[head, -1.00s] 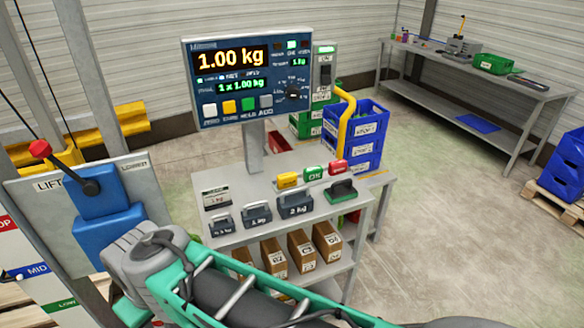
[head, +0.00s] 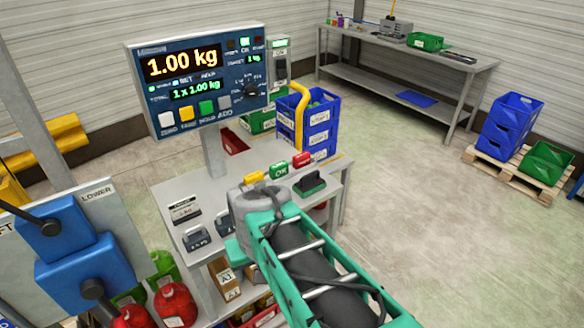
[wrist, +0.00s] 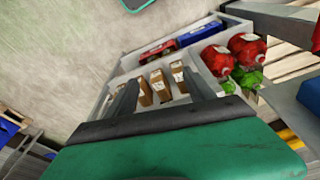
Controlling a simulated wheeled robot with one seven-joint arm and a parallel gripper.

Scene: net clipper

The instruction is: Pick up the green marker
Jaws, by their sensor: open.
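The green marker (head: 278,171) is a small green block with white letters on the top of the weighing stand. It sits between a yellow marker (head: 253,178) and a red marker (head: 302,159). My gripper's fingers show in the wrist view (wrist: 160,78), spread apart with nothing seen held between them. In the head view my arm's end is in front of the stand, just left of and nearer than the green marker; the fingers are hidden there. I cannot make out the green marker in the wrist view.
Weights (head: 196,238) stand at the stand's front left. The display (head: 198,80) rises behind. Blue crates (head: 318,128) stand behind right.

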